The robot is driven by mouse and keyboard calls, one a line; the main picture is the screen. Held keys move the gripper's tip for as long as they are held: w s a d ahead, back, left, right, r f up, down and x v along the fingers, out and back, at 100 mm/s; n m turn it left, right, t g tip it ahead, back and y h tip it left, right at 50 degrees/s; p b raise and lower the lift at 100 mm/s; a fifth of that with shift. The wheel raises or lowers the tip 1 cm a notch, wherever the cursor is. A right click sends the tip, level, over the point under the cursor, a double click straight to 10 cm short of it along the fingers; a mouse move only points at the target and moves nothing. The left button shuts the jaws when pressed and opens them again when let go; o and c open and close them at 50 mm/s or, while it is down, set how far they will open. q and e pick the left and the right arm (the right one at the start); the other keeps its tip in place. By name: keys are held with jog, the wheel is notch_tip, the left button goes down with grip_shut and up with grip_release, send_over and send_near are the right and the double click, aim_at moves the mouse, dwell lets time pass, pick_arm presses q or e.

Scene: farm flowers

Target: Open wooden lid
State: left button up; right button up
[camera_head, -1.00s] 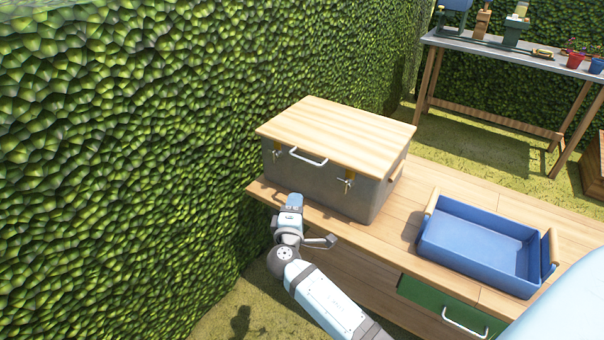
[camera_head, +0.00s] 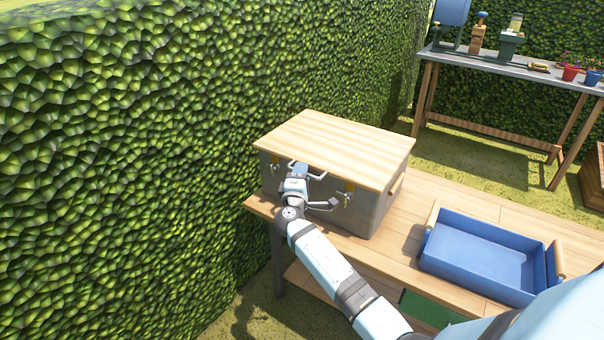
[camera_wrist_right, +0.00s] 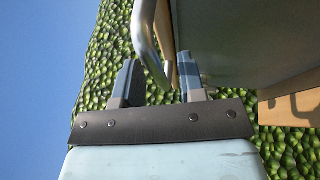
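The wooden lid (camera_head: 335,135) lies flat and closed on a grey metal box (camera_head: 370,212) on the wooden bench. A curved metal handle (camera_head: 318,177) is at the lid's front edge, partly hidden by my right gripper. My right gripper (camera_head: 300,170) is in front of the box at that handle. In the right wrist view, its two fingers (camera_wrist_right: 158,80) are apart, with the end of the metal handle (camera_wrist_right: 147,42) showing between them. I cannot tell whether they touch it. My left gripper is not in view.
Latches (camera_head: 347,194) are on the box front. A blue tray (camera_head: 480,262) stands on the bench (camera_head: 405,240) to the right. A tall green hedge (camera_head: 130,150) is close on the left. A tool table (camera_head: 500,65) stands at the back right.

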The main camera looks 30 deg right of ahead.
jog(key=shift+w+d+r, duration=0.1)
jog(key=shift+w+d, duration=0.15)
jog(key=shift+d, duration=0.05)
grip_shut()
jog(key=shift+r, duration=0.1)
